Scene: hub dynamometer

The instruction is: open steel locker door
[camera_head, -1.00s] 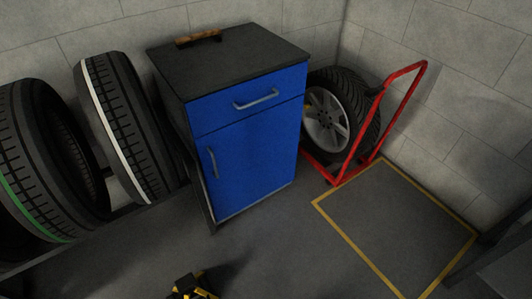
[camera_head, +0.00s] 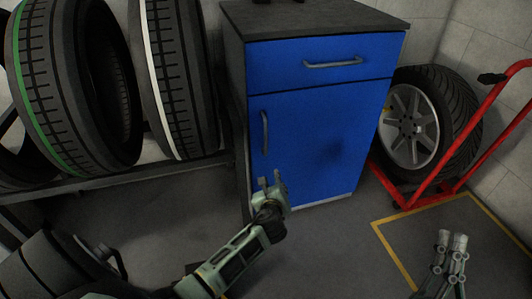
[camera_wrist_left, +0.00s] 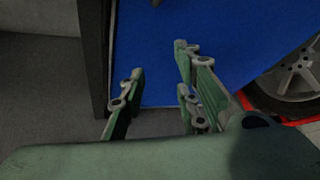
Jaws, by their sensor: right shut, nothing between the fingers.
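The steel locker is a blue cabinet with a dark top (camera_head: 320,17). Its lower blue door (camera_head: 325,140) is closed, with a vertical grey handle (camera_head: 265,132) near its left edge. My left gripper (camera_head: 270,180) is open and empty, in front of the door's lower left part and below the handle, apart from it. In the left wrist view, its green fingers (camera_wrist_left: 158,85) are spread before the blue door (camera_wrist_left: 235,35). My right gripper (camera_head: 452,240) is shut and empty at the lower right, away from the locker.
A closed drawer with a horizontal handle (camera_head: 333,64) sits above the door. Tyres (camera_head: 185,75) stand on a rack at the left. A red trolley (camera_head: 485,110) with a wheel (camera_head: 412,125) stands close to the locker's right side.

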